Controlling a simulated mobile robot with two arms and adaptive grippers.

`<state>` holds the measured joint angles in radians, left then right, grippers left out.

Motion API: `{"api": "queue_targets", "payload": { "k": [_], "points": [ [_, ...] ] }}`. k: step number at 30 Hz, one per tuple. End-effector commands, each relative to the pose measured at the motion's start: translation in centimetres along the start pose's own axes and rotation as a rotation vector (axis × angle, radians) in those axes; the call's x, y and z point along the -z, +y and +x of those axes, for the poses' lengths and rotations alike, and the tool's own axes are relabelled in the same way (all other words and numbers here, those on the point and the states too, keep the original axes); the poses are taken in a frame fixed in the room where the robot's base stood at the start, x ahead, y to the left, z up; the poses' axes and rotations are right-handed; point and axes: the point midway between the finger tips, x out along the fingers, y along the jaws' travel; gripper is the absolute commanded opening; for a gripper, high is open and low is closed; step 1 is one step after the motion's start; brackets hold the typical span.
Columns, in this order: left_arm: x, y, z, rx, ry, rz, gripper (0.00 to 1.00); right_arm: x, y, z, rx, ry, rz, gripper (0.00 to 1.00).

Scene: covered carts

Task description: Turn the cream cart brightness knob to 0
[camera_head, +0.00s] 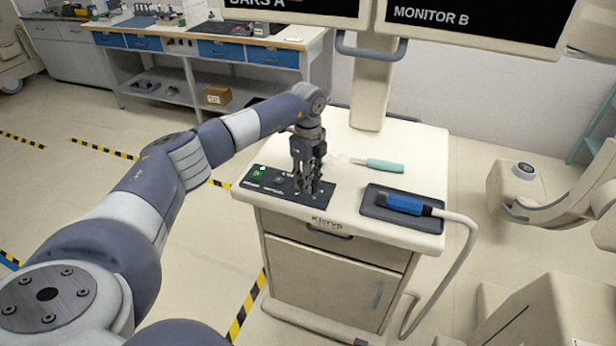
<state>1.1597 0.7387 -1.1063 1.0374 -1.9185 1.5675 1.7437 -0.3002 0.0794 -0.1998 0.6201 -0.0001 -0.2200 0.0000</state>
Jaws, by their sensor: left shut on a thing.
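The cream cart (410,240) stands in the middle of the view. A dark control panel (262,187) lies along the front left of its top, with a lit green button (258,172) at its left end. My left gripper (307,190) points down onto the right part of this panel, its fingers shut on a knob. The fingers hide the knob, so its setting and label cannot be read. My right gripper is not in view.
A blue-handled probe (404,203) with a pale cable lies in a dark tray (373,211) on the cart's right. A teal-handled tool (384,165) lies behind it. Monitors on a post (371,90) rise at the back. A workbench (210,45) stands behind left.

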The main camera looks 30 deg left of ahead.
Motion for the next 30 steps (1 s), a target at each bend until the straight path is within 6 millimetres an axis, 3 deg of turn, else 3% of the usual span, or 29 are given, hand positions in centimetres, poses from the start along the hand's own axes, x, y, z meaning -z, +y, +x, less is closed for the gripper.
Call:
{"api": "queue_targets", "payload": {
  "k": [19,20,22,30],
  "points": [
    [-0.11,-0.17,-0.26,0.007,-0.001,-0.049,0.02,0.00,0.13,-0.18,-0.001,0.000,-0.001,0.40],
    [-0.11,-0.17,-0.26,0.007,-0.001,-0.049,0.32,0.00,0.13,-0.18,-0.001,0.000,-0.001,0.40],
    [-0.09,-0.15,-0.25,0.006,0.000,-0.048,0.46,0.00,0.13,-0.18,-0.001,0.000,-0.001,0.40],
    [-0.04,-0.05,-0.09,0.002,0.000,-0.046,0.46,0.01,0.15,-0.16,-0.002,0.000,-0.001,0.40]
  ]
}}
